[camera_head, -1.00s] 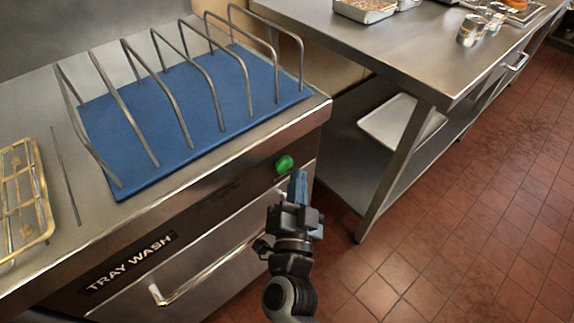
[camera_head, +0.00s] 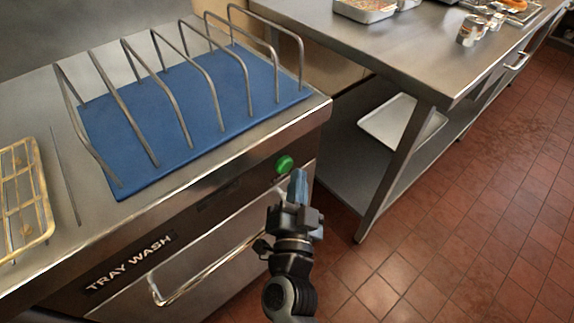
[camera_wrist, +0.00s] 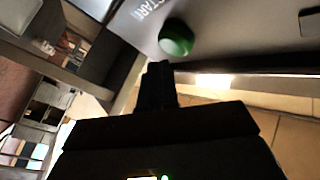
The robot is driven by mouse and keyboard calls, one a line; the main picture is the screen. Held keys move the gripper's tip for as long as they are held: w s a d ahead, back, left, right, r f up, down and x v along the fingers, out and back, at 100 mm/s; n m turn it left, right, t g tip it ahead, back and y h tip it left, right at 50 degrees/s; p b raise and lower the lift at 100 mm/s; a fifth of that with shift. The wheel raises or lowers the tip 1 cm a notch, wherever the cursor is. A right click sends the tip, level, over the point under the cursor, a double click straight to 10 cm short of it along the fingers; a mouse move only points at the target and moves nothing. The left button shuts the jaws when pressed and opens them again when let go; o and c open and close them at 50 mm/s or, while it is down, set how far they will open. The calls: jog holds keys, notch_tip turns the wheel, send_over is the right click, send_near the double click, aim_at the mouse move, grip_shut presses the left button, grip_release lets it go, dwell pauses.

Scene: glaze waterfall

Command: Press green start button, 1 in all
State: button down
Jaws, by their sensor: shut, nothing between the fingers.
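The round green start button (camera_head: 284,164) sits on the front panel of the steel tray wash unit (camera_head: 215,185), near its right end. My gripper (camera_head: 299,174) is shut and empty, just below and to the right of the button in the head view. In the wrist view the green button (camera_wrist: 176,37) stands out from the panel beside lettering that reads START. The shut fingertips (camera_wrist: 158,70) are close below it there, with a small gap visible. I cannot tell the exact depth between them.
A blue mat (camera_head: 160,158) with a wire rack lies on the unit's top. A drawer handle (camera_head: 205,272) runs along the front below. A steel table (camera_head: 395,45) with trays and cans stands at right. The tiled floor (camera_head: 480,220) is open.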

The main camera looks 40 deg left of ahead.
jog(key=shift+a, duration=0.2)
jog(key=shift+a, duration=0.2)
jog(key=shift+a+p, duration=0.3)
jog(key=shift+a, duration=0.2)
dwell(1.2)
jog(key=shift+d, duration=0.9)
jog(key=shift+s+d, duration=0.15)
jog(key=shift+d, duration=1.1)
jog(key=shift+s+d, duration=0.1)
jog(key=shift+d, duration=1.15)
